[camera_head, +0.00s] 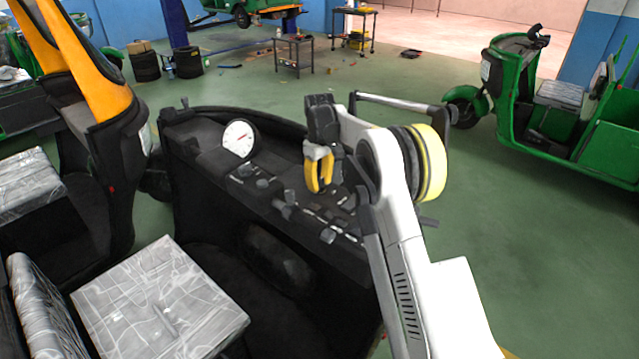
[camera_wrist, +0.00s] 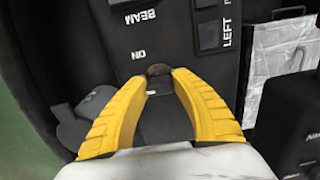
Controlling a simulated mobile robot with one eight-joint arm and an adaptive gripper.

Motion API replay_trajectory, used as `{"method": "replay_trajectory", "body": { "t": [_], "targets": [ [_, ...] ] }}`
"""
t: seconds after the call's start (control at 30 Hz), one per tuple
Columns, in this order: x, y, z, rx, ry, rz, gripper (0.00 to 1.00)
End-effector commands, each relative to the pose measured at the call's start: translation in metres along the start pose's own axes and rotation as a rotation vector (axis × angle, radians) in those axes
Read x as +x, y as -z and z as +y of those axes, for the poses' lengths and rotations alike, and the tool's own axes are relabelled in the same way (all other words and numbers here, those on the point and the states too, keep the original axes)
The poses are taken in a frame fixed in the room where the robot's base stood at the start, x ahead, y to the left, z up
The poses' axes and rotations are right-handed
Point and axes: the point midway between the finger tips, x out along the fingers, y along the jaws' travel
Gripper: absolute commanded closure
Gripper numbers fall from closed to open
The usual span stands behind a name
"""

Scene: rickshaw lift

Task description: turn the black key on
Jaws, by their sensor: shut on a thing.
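My gripper (camera_head: 319,189) points down at the black dashboard panel of the rickshaw in the head view. In the wrist view its yellow fingers (camera_wrist: 159,74) close in on the small dark top of the black key (camera_wrist: 158,69). The fingers are shut on the key, which sits at the panel next to the white "ON" lettering (camera_wrist: 138,54). Most of the key is hidden between the fingers. I cannot tell its turn angle. In the head view the key is hidden by my gripper.
A round white gauge (camera_head: 239,138) stands on the dashboard left of my gripper. Dark knobs and levers (camera_head: 285,208) stick up close by. A grey seat (camera_head: 160,300) is in front. A green rickshaw (camera_head: 560,120) stands at the right, with clear floor between.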

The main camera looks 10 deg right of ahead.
Motion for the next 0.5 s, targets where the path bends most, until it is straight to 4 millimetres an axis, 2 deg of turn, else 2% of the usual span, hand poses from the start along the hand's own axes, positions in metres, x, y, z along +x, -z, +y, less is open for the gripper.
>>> {"method": "replay_trajectory", "body": {
  "t": [0.27,0.5],
  "targets": [
    [0.0004,-0.0003,-0.0002,0.144,0.001,-0.001,0.99],
    [0.0004,-0.0004,-0.0002,0.358,0.001,-0.002,0.99]
  ]
}}
